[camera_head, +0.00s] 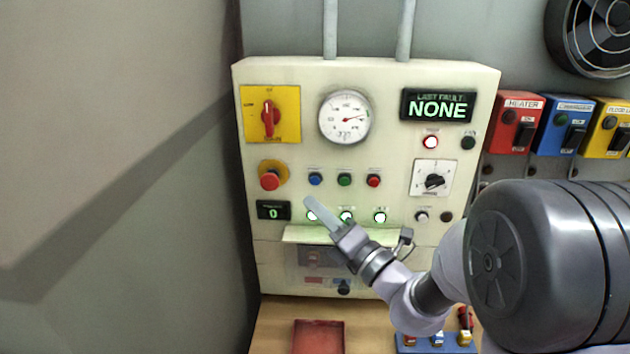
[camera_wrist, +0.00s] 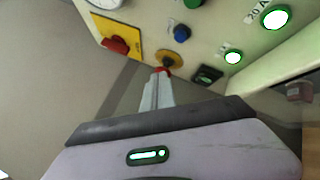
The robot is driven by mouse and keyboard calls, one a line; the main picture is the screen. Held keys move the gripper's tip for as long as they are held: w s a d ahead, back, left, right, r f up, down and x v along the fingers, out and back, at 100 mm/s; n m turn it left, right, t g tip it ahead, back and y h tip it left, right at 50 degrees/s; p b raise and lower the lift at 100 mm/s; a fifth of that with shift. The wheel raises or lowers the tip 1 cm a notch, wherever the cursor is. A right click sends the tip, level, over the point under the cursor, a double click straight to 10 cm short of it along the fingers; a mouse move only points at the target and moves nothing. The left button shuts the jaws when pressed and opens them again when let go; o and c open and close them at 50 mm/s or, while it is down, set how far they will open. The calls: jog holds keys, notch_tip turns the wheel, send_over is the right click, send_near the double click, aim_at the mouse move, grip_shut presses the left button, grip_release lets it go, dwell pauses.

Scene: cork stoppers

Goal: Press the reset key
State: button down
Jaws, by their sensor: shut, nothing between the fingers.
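The pale control panel (camera_head: 385,80) stands upright on the wall. A blue push-button (camera_head: 315,179), a green one (camera_head: 344,180) and a red one (camera_head: 373,181) sit in a row; their labels are too small to read, so I cannot tell which is the reset key. The blue button also shows in the wrist view (camera_wrist: 181,33). My gripper (camera_head: 309,201) is shut and empty, its tip just below the blue button in the head view. In the wrist view its fingertips (camera_wrist: 159,74) overlap the red mushroom button (camera_wrist: 164,70); contact cannot be told.
The fault display (camera_head: 438,106) reads NONE. The counter (camera_head: 273,211) reads 0. A red rotary switch (camera_head: 268,118), a gauge (camera_head: 345,118) and a selector knob (camera_head: 433,181) surround the buttons. A ledge (camera_head: 340,236) sticks out below the lit lamps. A red tray (camera_head: 319,338) lies below.

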aim_at(315, 181)
jog(key=shift+w+d+p, duration=0.1)
jog(key=shift+w+p, duration=0.6)
jog(key=shift+w, duration=2)
jog(key=shift+w, duration=0.15)
jog(key=shift+w+p, duration=0.25)
jog(key=shift+p, duration=0.1)
jog(key=shift+w, duration=0.4)
dwell(0.3)
jog(key=shift+s, duration=0.85)
